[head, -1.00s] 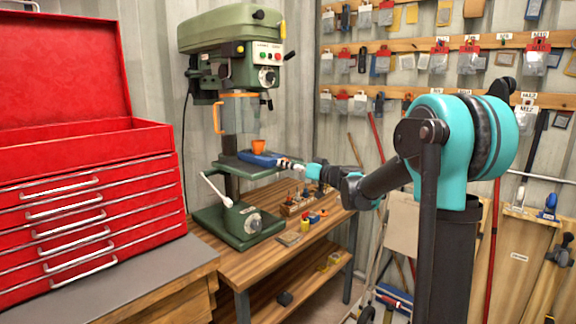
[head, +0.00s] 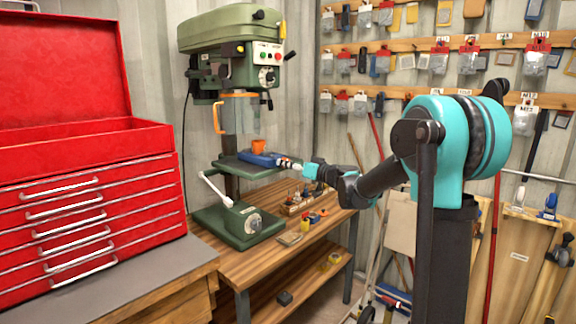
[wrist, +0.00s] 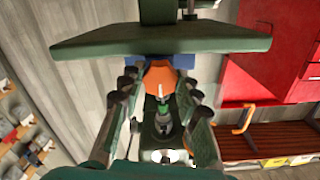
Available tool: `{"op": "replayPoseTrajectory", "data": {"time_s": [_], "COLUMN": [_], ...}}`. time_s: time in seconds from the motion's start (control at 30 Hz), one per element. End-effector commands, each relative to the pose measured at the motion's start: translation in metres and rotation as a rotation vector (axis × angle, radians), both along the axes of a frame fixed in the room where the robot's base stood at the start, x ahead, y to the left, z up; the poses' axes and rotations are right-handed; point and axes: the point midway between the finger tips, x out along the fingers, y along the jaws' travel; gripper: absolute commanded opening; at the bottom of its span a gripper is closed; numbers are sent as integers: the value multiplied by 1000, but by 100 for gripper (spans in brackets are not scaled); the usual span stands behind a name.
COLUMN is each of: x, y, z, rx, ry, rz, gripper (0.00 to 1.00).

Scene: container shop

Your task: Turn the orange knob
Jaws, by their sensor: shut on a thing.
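The orange knob (head: 259,147) shows above a blue vise (head: 254,159) on the green drill press table. In the wrist view the knob (wrist: 161,76) lies between my two fingers, with a bit of the blue vise (wrist: 128,62) behind it. My gripper (head: 289,163) reaches in from the right, close to the vise. In the wrist view my gripper (wrist: 160,88) has one finger on each side of the knob and is shut on it. The exact contact between fingertips and knob is partly hidden.
The green drill press (head: 232,45) rises over the vise, with an orange guard handle (head: 217,117) beside its column. A red tool chest (head: 85,190) stands at left. Small tools and blocks cover part of the wooden bench (head: 275,258). Hanging packets line the back wall.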

Motion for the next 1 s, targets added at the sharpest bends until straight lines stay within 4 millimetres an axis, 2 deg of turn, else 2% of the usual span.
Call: {"op": "replayPoseTrajectory", "data": {"time_s": [0.37,1.0], "x": [0,0], "y": [0,-1], "z": [0,0], "rx": [92,455], "ry": [117,584], "rz": [0,-1], "gripper": [3,3]}}
